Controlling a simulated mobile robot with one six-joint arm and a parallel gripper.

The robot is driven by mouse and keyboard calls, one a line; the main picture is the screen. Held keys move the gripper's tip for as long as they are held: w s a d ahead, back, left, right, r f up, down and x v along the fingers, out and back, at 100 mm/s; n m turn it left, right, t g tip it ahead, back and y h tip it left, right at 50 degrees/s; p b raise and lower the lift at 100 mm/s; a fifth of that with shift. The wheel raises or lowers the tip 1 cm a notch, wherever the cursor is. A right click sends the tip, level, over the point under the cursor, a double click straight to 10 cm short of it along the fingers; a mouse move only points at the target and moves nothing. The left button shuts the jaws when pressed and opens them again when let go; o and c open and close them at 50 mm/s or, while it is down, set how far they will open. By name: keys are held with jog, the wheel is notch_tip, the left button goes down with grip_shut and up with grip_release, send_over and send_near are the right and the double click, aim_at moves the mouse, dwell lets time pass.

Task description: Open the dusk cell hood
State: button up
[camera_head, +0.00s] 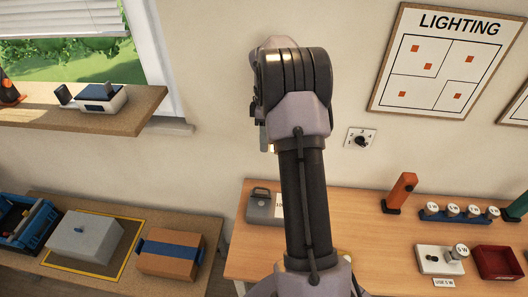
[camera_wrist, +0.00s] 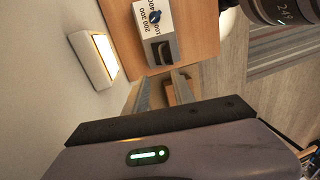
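A small white device with a dark top panel (camera_head: 100,98) stands on the window shelf at upper left. A dark flap-like piece (camera_head: 64,95) is at its left; I cannot tell whether this is the dusk cell hood or how it is joined. My gripper is mostly hidden behind my arm in the head view. In the wrist view, my gripper (camera_wrist: 165,85) shows two grey fingers apart with nothing held between them. A white wall unit with a lit face (camera_wrist: 92,58) is at upper left there, apart from the fingers.
A wooden bench (camera_head: 365,225) holds a grey meter (camera_head: 262,205), which also shows in the wrist view (camera_wrist: 158,30). A rotary switch (camera_head: 360,139) is on the wall. A low table (camera_head: 160,222) bears a grey box (camera_head: 85,238) and a cardboard box (camera_head: 172,254).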

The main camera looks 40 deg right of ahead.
aim_at(259, 188)
jog(key=s+a+f+t+h+b, duration=0.1)
jog(key=s+a+t+h+b, duration=0.25)
jog(key=a+b, duration=0.65)
jog(key=shift+g, duration=0.35)
jog(key=d+f+b, duration=0.1)
jog(key=f+b, duration=0.2)
jog(key=f, duration=0.2)
jog(key=w+d+f+b, duration=0.1)
jog(key=d+f+b, duration=0.1)
jog(key=f+b, duration=0.2)
jog(key=w+d+f+b, duration=0.1)
jog(key=d+f+b, duration=0.1)
jog(key=f, duration=0.5)
jog(key=shift+d+f+b, duration=0.2)
jog(key=shift+b, duration=0.55)
grip_shut()
jog(key=shift+s, duration=0.1)
